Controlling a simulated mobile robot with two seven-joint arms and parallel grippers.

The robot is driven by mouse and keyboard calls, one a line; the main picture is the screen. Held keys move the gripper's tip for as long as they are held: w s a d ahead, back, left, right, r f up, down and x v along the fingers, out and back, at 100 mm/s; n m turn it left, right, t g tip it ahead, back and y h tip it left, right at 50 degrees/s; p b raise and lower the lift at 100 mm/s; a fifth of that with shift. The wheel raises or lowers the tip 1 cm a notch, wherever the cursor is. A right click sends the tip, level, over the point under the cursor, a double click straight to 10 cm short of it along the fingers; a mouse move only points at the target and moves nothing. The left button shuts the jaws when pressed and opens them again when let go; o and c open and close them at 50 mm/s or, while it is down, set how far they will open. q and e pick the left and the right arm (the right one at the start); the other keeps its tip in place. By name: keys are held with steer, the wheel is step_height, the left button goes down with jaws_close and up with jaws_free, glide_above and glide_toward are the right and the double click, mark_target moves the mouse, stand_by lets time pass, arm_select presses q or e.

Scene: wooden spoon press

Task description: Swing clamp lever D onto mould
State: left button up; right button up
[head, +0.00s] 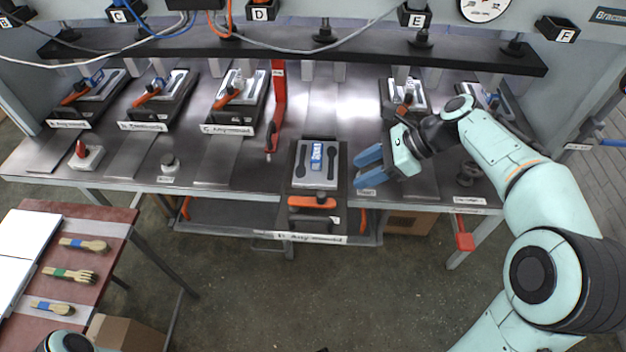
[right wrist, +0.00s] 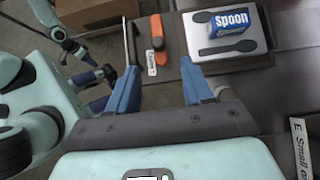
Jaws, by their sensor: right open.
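Mould D (head: 318,165) is a grey plate with dark spoon shapes, on a dark base at the front middle of the bench. A blue box marked "spoon" (head: 316,157) lies on it; both also show in the right wrist view, the mould plate (right wrist: 218,59) and the box (right wrist: 232,22). Clamp lever D, with an orange handle (head: 312,201), lies across the base in front of the plate, off it. The handle also shows in the right wrist view (right wrist: 157,38). My right gripper (head: 368,167) is open and empty, right of the mould. My left arm shows partly; its gripper state is unclear.
A red upright lever (head: 277,105) stands behind left of mould D. Other moulds with orange clamps sit along the back, such as the one marked C (head: 238,98).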

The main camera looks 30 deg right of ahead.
mark_target(321, 194)
steer(key=x, duration=0.5)
steer(key=b+x, duration=0.1)
steer(key=x, duration=0.5)
steer(key=shift+s+a+f+b, duration=0.15)
steer(key=shift+a+f+b, duration=0.05)
steer(key=shift+f+b, duration=0.15)
arm_select(q)
steer(key=shift+s+f, duration=0.5)
steer(key=shift+f, duration=0.4)
arm_select(e)
steer(key=shift+w+a+f, duration=0.3)
steer(key=shift+a+f, duration=0.1)
steer(key=shift+f, duration=0.05)
jaws_close()
